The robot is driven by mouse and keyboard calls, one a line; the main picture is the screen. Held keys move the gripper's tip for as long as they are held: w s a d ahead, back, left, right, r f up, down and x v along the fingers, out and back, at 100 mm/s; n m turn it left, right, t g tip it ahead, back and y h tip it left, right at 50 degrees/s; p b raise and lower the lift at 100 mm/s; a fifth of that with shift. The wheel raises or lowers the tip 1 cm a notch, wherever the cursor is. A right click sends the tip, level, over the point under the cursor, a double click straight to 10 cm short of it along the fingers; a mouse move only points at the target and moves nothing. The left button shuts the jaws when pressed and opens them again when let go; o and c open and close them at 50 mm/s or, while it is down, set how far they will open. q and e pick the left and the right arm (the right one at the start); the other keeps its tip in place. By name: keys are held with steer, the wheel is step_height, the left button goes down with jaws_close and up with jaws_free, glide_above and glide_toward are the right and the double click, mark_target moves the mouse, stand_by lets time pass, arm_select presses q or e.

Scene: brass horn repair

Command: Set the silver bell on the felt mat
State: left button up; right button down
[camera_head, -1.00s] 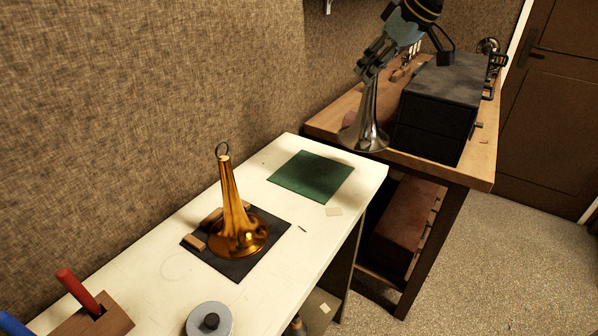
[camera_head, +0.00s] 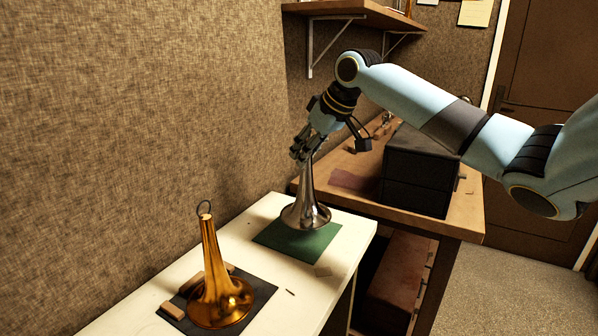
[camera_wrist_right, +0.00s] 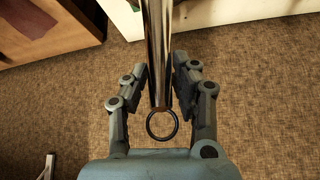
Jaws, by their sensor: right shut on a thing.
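The silver bell (camera_head: 305,212) is upright with its flared mouth down, over the back part of the green felt mat (camera_head: 292,245) on the white bench. I cannot tell whether its rim touches the felt or hovers just above it. My right gripper (camera_head: 303,155) is shut on the narrow top of the bell. In the right wrist view the bell's stem (camera_wrist_right: 158,55) runs between the two fingers (camera_wrist_right: 160,90), with a dark ring (camera_wrist_right: 162,126) at its end. My left gripper is not in view.
A brass bell (camera_head: 212,285) stands on a dark mat (camera_head: 262,296) at the front left, beside wooden blocks (camera_head: 172,311). A black chest (camera_head: 418,175) sits on the wooden bench (camera_head: 460,215) behind. A shelf (camera_head: 355,14) hangs above.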

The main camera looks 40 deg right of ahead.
steer(key=shift+w+a+f, duration=0.5)
steer(key=shift+w, duration=0.25)
steer(key=shift+f+p, duration=0.4)
steer(key=shift+f, duration=1.75)
steer(key=c, duration=1)
jaws_free()
steer(key=shift+c, duration=0.2)
steer(key=v, duration=1.2)
